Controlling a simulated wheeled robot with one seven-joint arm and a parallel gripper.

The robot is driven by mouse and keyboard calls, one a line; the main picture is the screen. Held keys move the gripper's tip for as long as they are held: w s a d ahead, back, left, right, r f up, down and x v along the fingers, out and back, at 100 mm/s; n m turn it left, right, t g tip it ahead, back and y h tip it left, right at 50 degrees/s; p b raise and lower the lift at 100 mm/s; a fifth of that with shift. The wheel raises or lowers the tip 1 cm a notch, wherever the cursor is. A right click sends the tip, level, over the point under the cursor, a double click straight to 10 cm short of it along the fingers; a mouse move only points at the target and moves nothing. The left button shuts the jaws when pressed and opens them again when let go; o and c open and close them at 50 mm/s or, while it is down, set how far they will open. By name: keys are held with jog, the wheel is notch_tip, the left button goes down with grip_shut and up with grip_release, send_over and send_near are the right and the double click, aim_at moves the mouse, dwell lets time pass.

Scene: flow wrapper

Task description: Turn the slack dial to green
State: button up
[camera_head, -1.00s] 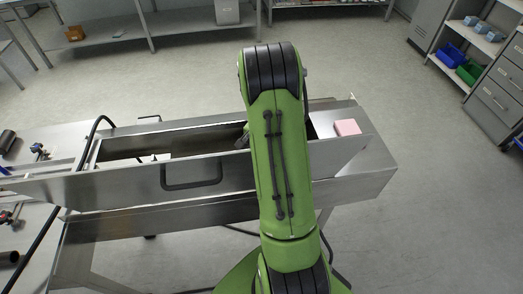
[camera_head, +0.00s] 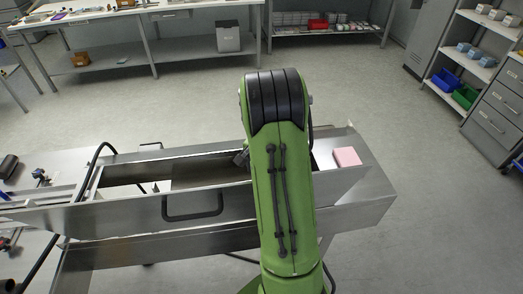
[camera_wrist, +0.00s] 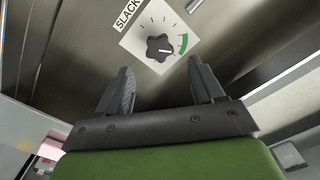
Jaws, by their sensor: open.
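The slack dial (camera_wrist: 159,48) is a dark, lobed knob on a white plate with tick marks and a SLACK label (camera_wrist: 128,12). It shows in the wrist view at the top centre, on a grey metal panel. A green band (camera_wrist: 182,43) lies at the right end of its scale. A light mark on the knob seems to point right, short of the green band; it is small. My gripper (camera_wrist: 163,82) is open and empty, its two fingers apart below the dial in the picture, not around the knob. In the head view my green arm hides the dial.
The metal machine trough (camera_head: 130,213) with a black handle (camera_head: 192,206) spans the front. A pink block (camera_head: 346,157) sits on its right end. Black hoses and fittings lie at left. Shelves with blue (camera_head: 446,79) and green bins stand at far right; open floor lies between.

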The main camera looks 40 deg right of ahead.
notch_tip(320, 180, up, 10)
jog(key=p, duration=0.2)
jog(key=shift+r, duration=0.25)
